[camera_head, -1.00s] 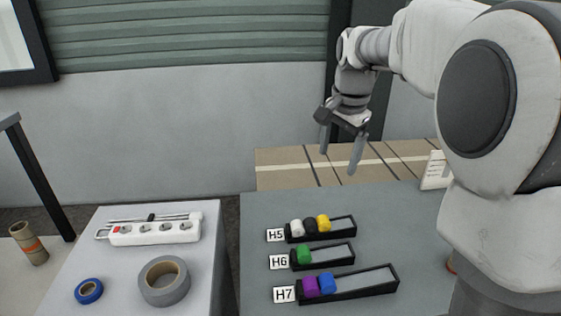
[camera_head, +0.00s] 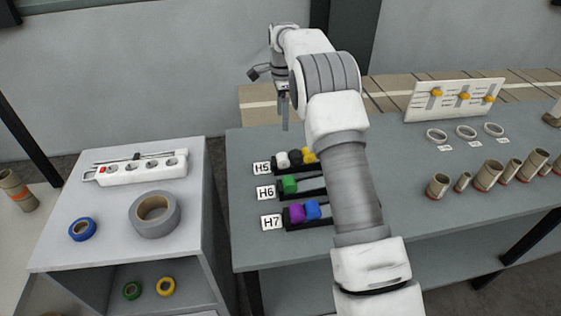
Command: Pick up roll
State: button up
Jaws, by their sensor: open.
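Several things here could be the roll. A wide grey tape roll (camera_head: 155,215) and a smaller blue tape roll (camera_head: 82,229) lie flat on the light grey cabinet top (camera_head: 60,252) at left. A brown roll with an orange band (camera_head: 17,191) stands at the far left edge. Several brown rolls, one of them here (camera_head: 437,185), stand at the right of the grey table. My gripper (camera_head: 285,122) is open and points down above that table's back left, apart from every roll.
A white power strip (camera_head: 141,169) lies on the cabinet. Black trays with coloured pieces, labelled H5, H6 and H7 (camera_head: 271,222), sit on the grey table (camera_head: 247,250), partly hidden by my arm. White rings (camera_head: 466,132) and a board (camera_head: 455,98) are at back right.

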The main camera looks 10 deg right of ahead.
aim_at(283, 156)
notch_tip(283, 156, down, 17)
jog(key=shift+d+r+p, duration=0.1)
jog(key=shift+p, duration=0.7)
grip_shut()
jog(key=shift+r, duration=0.15)
